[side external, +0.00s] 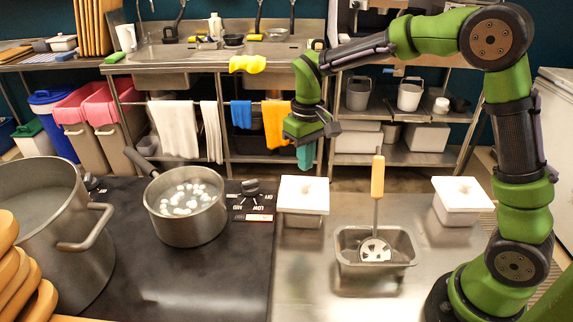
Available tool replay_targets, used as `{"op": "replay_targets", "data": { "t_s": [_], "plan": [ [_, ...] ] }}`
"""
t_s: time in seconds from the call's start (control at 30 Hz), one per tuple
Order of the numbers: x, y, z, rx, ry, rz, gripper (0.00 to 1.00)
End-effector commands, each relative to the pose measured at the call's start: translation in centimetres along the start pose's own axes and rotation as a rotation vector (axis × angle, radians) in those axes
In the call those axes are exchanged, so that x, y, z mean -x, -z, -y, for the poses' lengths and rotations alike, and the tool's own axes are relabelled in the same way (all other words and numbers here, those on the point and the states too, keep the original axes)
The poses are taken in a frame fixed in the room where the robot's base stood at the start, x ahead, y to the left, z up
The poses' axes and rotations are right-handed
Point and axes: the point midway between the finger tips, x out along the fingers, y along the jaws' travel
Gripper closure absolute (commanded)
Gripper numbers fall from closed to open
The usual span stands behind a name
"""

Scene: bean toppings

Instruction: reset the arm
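My gripper (310,136) hangs in the air above the work surface, above and slightly right of a white-lidded container (303,195). Its fingers point down and toward the viewer's left. The fingers are small and dark here, so I cannot tell whether they are open or shut. I see nothing clearly held in it. My green and black arm rises at the right, bends at the top and reaches left to the gripper.
A pot (187,228) with white pieces stands on the dark cooktop (200,290). A big pot (50,235) is at left. A metal pan (350,265) holds a wooden-handled slotted spoon (377,180). Another lidded container (461,195) stands right. The counter front is clear.

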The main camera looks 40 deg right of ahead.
Motion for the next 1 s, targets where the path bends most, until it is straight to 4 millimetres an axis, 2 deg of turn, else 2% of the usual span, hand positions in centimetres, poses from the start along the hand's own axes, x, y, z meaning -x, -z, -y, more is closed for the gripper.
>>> {"op": "replay_targets", "data": {
  "t_s": [1.0],
  "plan": [
    [-3.1,-0.1,0.0,0.0,0.0,0.002,1.0]
  ]
}}
